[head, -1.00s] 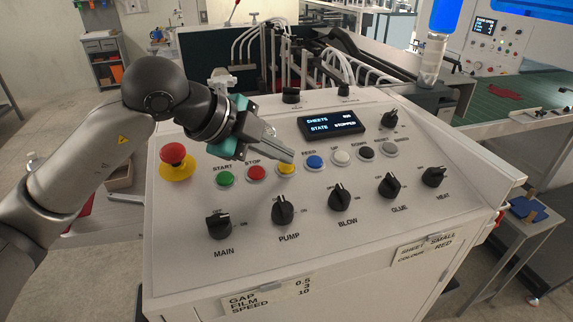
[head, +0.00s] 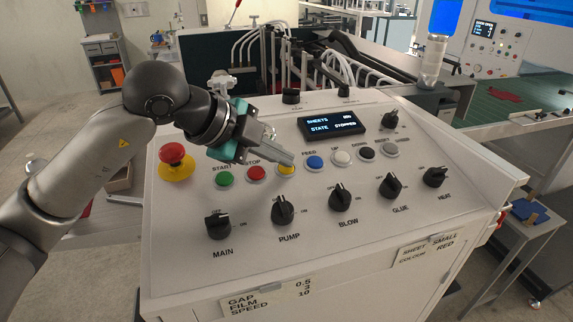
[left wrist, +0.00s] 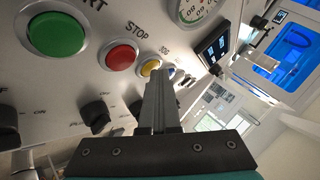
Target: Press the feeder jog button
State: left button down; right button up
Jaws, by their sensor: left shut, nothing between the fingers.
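The yellow button (head: 286,170) sits in the button row of the white sloping panel, right of the red STOP button. In the left wrist view the yellow button (left wrist: 149,67) has a label above it that seems to read JOG. My left gripper (head: 289,160) is shut and empty, with its fingertips at the upper edge of the yellow button. In the left wrist view the fingers (left wrist: 160,78) cover part of its right and lower side. I cannot tell whether they touch it. My right gripper is not in view.
The green START button (head: 224,179), red STOP button (head: 256,173) and blue button (head: 315,162) are close by. A red emergency stop (head: 172,154) is at the left. Black knobs (head: 283,210) line the front. The display (head: 332,124) reads STATE STOPPED.

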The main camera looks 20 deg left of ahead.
pick_arm(q)
jog(key=shift+s+d+r+p, duration=0.1)
jog(key=shift+s+r+p, duration=0.05)
jog(key=shift+r+p, duration=0.6)
jog(key=shift+r, duration=0.1)
jog(key=r+p, duration=0.2)
jog(key=r, duration=0.1)
jog(key=s+r+p, duration=0.1)
jog(key=shift+d+r+p, duration=0.3)
jog(key=shift+r, duration=0.1)
dwell(0.3)
jog(key=shift+f, duration=0.1)
